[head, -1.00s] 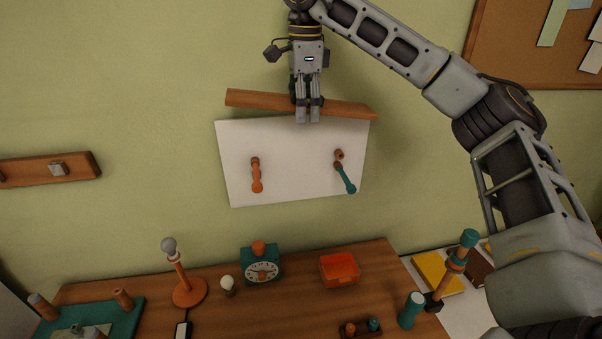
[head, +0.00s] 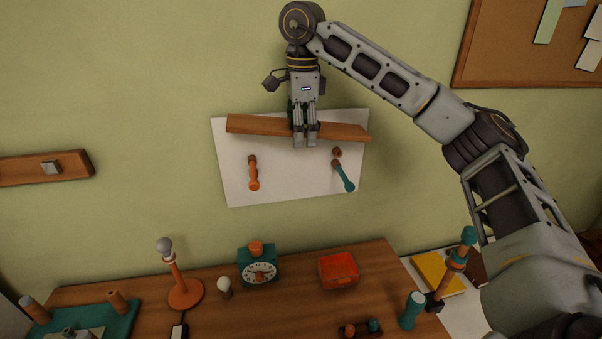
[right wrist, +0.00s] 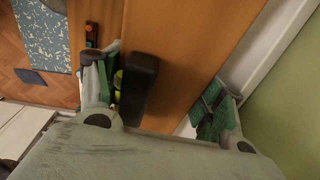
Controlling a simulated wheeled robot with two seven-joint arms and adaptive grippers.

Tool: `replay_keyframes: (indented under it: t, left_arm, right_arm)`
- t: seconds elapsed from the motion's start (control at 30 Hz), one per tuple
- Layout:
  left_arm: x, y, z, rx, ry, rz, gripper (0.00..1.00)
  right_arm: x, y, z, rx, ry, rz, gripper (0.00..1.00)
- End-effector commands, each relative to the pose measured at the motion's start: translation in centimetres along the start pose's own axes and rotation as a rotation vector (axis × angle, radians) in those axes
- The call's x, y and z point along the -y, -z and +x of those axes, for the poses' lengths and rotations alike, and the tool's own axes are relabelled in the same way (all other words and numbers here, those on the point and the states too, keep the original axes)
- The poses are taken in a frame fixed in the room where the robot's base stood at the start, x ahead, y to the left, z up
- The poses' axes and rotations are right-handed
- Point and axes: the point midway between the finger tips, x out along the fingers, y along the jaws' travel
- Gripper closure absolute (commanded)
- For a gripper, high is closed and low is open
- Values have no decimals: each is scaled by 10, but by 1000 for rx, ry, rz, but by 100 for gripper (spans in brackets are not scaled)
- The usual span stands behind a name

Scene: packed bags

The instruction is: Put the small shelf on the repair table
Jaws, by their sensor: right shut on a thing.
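The small shelf (head: 345,131), a brown wooden plank, is held level and well above the table in front of a white wall panel (head: 290,185). My right gripper (head: 305,138) comes down from above and is shut on the middle of the shelf. In the right wrist view the shelf (right wrist: 185,50) runs between the fingers as a wide brown strip. The wooden table (head: 300,310), which I take for the repair table, stands below against the wall. My left gripper is not in view.
An orange tool (head: 253,175) and a teal tool (head: 344,177) hang on the panel.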

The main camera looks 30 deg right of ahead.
Motion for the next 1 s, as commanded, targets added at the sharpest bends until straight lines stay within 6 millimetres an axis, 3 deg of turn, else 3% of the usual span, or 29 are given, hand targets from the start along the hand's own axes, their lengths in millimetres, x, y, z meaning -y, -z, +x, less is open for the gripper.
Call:
replay_keyframes:
  t: [0.2,0.5,1.0]
  left_arm:
    - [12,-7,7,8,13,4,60]
    - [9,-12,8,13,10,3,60]
    - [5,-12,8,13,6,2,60]
  right_arm:
    - [-2,0,25,0,-1,-1,62]
    - [-5,1,56,-1,1,0,62]
    - [-6,0,64,0,1,0,62]
